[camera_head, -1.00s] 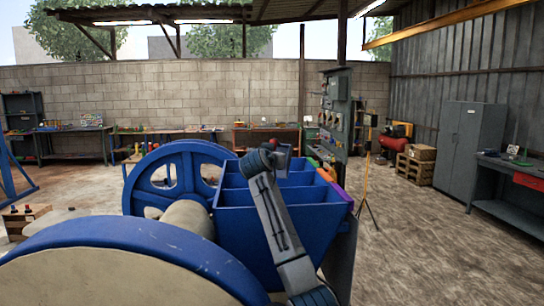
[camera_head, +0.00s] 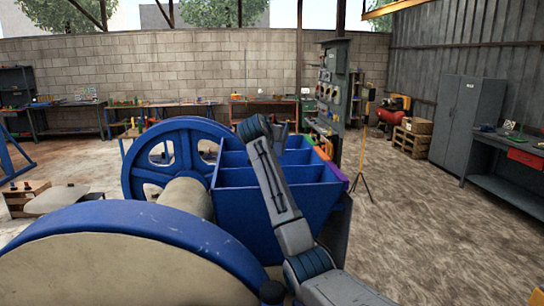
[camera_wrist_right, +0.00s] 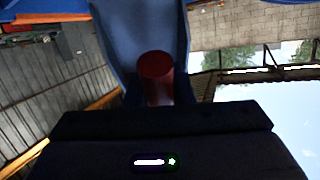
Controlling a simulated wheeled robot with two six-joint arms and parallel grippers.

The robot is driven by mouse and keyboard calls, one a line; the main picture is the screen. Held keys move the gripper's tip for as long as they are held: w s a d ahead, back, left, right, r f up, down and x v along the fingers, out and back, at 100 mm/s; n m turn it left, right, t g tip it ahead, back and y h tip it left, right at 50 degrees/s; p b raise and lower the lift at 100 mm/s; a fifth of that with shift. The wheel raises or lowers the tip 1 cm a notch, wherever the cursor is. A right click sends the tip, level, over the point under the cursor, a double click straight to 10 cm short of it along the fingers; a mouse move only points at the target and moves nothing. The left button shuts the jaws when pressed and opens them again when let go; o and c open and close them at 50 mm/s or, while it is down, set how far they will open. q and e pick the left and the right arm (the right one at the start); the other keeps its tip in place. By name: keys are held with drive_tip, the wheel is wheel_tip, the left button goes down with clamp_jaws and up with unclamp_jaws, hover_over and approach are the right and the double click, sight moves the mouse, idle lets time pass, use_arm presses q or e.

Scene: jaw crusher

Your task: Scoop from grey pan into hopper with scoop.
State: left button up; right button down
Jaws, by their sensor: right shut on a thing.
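The blue hopper (camera_head: 235,215), an open-topped box with dividers inside, stands in the middle of the head view. My right arm crosses in front of it, and its gripper is hidden there. In the right wrist view my right gripper (camera_wrist_right: 160,104) is shut on the red handle of the blue scoop (camera_wrist_right: 140,35). The scoop extends away from the jaws, and I cannot tell what is in it. I cannot make out the grey pan in either view. My left gripper is not in view.
A blue-rimmed flywheel (camera_head: 150,225) fills the lower left, and a second blue wheel (camera_head: 135,175) stands behind it. A grey control panel (camera_head: 333,85) and a yellow tripod (camera_head: 364,150) stand beyond the hopper. The floor to the right is mostly clear.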

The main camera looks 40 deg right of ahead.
wheel_tip(320, 180, up, 3)
drive_tip(key=g+y+p, duration=0.2)
drive_tip(key=p, duration=0.4)
drive_tip(key=shift+m+y, duration=0.3)
drive_tip(key=shift+y, duration=0.1)
drive_tip(key=shift+g+y+b, duration=0.4)
drive_tip(key=shift+b, duration=0.05)
wheel_tip(320, 180, up, 3)
drive_tip(key=g+y, duration=0.3)
drive_tip(key=y, duration=0.2)
drive_tip(key=shift+m, duration=0.3)
drive_tip(key=shift+f, duration=0.2)
